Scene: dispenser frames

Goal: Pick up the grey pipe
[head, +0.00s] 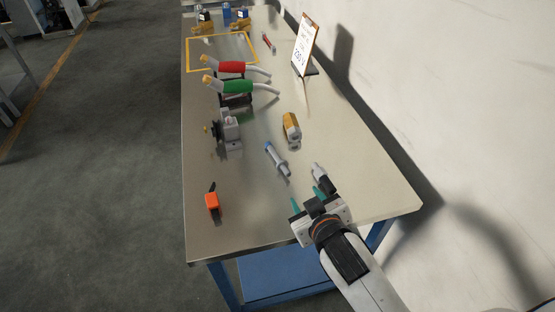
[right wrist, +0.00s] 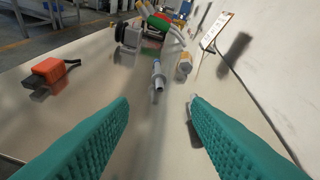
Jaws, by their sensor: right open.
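A grey pipe-like piece with a blue end (head: 275,157) lies on the table, beyond my right gripper (head: 308,198). In the right wrist view this piece (right wrist: 157,80) lies ahead, between the two teal fingers and apart from them. A second light grey piece with a black part (head: 319,173) lies just beyond the right-hand finger; in the right wrist view this light grey piece (right wrist: 193,101) is partly hidden behind that finger. I cannot tell for certain which one is the grey pipe. My right gripper is open and empty. My left gripper is not in view.
An orange tool (head: 212,200) lies near the left edge. A sign (head: 304,46) stands at the right, near the wall. The table's front middle is clear.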

